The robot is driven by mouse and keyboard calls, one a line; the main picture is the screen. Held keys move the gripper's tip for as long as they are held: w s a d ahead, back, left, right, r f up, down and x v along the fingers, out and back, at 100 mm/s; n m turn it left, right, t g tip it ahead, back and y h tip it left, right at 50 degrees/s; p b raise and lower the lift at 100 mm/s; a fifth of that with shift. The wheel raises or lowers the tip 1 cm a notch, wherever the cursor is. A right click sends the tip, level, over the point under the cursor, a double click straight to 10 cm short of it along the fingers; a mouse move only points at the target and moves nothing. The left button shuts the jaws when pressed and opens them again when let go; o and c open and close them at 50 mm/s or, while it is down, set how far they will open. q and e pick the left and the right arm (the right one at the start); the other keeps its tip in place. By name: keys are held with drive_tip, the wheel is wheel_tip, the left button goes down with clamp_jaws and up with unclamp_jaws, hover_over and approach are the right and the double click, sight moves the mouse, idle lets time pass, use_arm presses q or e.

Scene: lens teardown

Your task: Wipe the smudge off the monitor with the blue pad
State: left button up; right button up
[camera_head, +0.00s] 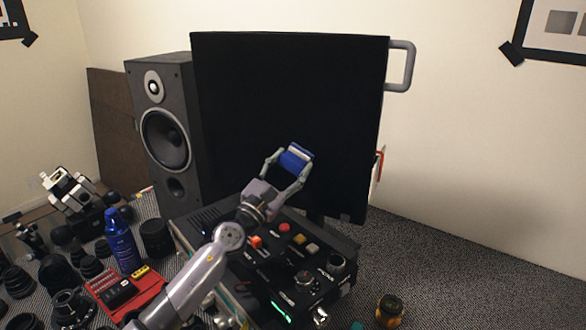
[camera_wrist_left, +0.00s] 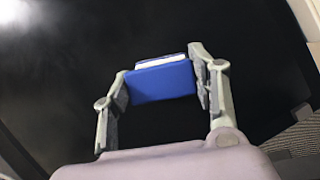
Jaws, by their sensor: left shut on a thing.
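The monitor (camera_head: 285,95) is a large black screen standing upright at the back, with a grey handle on its right side. My left gripper (camera_head: 287,170) is in front of the lower middle of the screen. It is shut on the blue pad (camera_head: 295,157), which has a pale layer on its far side. In the left wrist view the blue pad (camera_wrist_left: 161,82) sits between both fingers, with the dark screen (camera_wrist_left: 60,80) behind it. I cannot tell whether the pad touches the screen. No smudge can be made out; a bright glare shows at the upper left there. My right gripper is not in view.
A black speaker (camera_head: 165,135) stands left of the monitor. A black control box (camera_head: 290,265) with coloured buttons lies below my left arm. A blue bottle (camera_head: 122,242), a red tray (camera_head: 125,295) and several lenses crowd the left.

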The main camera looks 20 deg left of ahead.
use_arm(q)
drive_tip(key=shift+a, duration=0.1)
drive_tip(key=shift+s+a+f+p, duration=0.1)
drive_tip(key=shift+s+a+p, duration=0.1)
drive_tip(key=shift+s+p, duration=0.55)
drive_tip(key=shift+s+a+p, duration=0.15)
drive_tip(key=shift+s+p, duration=0.05)
drive_tip(key=shift+s, duration=0.85)
drive_tip(key=shift+s+a+p, duration=0.1)
drive_tip(key=shift+s+p, duration=0.1)
drive_tip(key=shift+s, duration=0.8)
drive_tip(key=shift+s, duration=0.1)
drive_tip(key=s, duration=0.2)
drive_tip(key=shift+s+a+p, duration=0.25)
drive_tip(key=shift+s+p, duration=0.05)
drive_tip(key=shift+s, duration=0.1)
